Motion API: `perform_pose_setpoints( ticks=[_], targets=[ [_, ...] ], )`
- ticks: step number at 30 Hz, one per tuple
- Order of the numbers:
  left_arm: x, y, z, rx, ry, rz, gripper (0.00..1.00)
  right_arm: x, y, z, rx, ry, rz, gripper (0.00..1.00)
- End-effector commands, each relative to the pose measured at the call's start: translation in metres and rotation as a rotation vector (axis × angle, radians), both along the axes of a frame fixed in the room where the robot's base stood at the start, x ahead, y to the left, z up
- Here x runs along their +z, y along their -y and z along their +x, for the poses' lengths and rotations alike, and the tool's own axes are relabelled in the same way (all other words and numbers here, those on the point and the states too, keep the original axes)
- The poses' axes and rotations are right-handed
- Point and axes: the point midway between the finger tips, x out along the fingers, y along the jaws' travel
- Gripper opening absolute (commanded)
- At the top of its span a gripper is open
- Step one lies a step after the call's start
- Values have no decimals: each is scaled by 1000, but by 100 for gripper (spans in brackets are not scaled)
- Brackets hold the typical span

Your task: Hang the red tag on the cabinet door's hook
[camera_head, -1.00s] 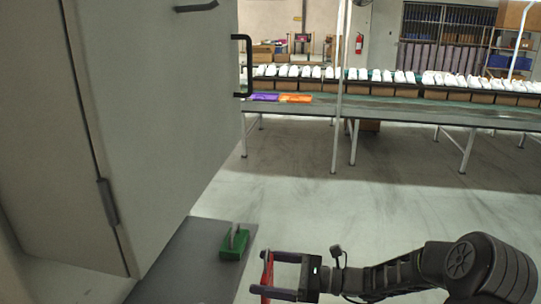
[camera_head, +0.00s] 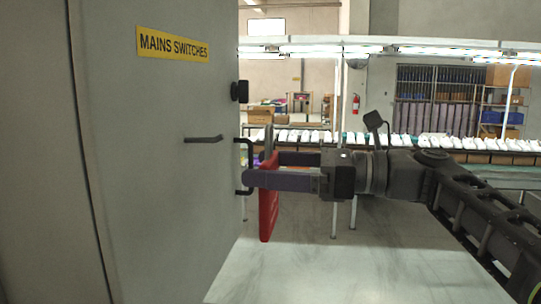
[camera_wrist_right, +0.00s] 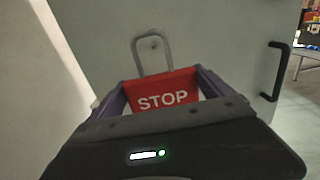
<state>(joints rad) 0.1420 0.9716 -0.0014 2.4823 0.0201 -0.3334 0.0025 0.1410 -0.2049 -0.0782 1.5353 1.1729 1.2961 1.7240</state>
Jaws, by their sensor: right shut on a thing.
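The red tag (camera_head: 268,212) hangs upright in my right gripper (camera_head: 264,170), which is shut on it. Its grey loop (camera_head: 267,138) stands up above the fingers. In the right wrist view the tag (camera_wrist_right: 163,92) reads STOP between the fingertips (camera_wrist_right: 160,88). The hook (camera_head: 203,139) is a dark peg on the grey cabinet door (camera_head: 150,220), below the MAINS SWITCHES label. In the head view the loop is to the right of the hook, apart from it. My left gripper is not in view.
A black door handle (camera_head: 240,192) is close behind the gripper at the door's right edge; it also shows in the wrist view (camera_wrist_right: 276,72). A dark knob (camera_head: 239,91) is above it. Shoe racks (camera_head: 470,157) stand beyond. The floor between is clear.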

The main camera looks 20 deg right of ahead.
Motion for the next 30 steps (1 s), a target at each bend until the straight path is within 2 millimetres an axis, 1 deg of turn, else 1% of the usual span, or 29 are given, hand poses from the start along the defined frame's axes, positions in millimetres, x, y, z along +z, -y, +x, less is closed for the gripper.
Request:
perform_pose_setpoints(
  ticks=[1, 3, 17, 23, 30],
  targets=[
    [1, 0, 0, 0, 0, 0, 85, 4, 0, -2, 0, -1, 1, 48],
    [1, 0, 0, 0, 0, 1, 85, 5, 0, -3, 0, -2, 0, 48],
    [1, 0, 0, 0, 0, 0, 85, 5, -2, -2, 0, -2, 0, 48],
    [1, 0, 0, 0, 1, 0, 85, 4, -8, 2, 1, -2, 0, 48],
    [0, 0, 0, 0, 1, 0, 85, 2, -20, 10, 2, -3, 1, 48]
  ],
)
